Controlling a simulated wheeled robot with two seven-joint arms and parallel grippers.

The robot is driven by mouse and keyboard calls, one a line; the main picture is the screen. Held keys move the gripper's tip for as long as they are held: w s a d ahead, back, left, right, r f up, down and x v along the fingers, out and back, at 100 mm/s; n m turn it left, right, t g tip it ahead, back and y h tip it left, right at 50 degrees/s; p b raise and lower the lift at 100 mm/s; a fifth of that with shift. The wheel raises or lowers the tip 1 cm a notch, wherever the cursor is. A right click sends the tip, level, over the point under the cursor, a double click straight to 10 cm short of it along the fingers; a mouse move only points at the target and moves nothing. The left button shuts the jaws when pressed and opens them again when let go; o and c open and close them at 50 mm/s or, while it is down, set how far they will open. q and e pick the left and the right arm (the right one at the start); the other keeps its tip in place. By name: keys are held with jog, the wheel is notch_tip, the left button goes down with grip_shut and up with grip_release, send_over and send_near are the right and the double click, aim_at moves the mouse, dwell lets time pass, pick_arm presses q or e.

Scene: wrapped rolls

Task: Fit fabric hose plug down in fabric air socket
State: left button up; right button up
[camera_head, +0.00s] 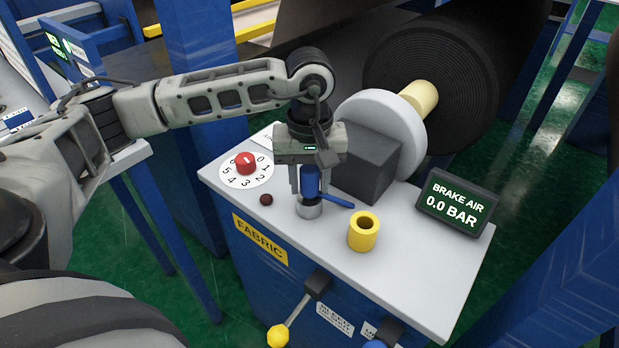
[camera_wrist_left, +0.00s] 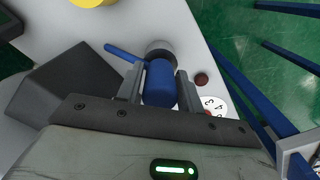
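A blue plug (camera_head: 311,181) with a blue side arm stands upright on the grey-white bench top. Its lower end meets a short silver metal collar (camera_head: 309,208); I cannot tell whether it is seated in it. My left gripper (camera_head: 310,186) points down from above, its two fingers closed around the blue plug. In the left wrist view the plug (camera_wrist_left: 160,84) fills the space between the fingers, with the silver collar (camera_wrist_left: 160,47) beyond it. A hollow yellow socket (camera_head: 363,232) stands to the right, open at the top and empty. My right gripper is out of view.
A red knob (camera_head: 246,163) on a numbered dial and a dark red button (camera_head: 266,199) lie left of the plug. A grey block (camera_head: 367,168) stands close behind. A display (camera_head: 452,205) reads 0.0 BAR. Levers (camera_head: 299,308) stick out from the front.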

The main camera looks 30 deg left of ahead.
pick_arm(q)
jog(key=shift+o, duration=1.4)
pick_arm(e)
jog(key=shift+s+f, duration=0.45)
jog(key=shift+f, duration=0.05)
pick_arm(q)
jog(key=shift+r, duration=0.55)
notch_tip(320, 180, up, 15)
jog(key=shift+p, duration=0.35)
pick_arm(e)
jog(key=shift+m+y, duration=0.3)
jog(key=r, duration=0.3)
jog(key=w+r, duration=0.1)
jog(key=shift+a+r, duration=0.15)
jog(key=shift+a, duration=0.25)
pick_arm(q)
jog(key=shift+f, duration=0.1)
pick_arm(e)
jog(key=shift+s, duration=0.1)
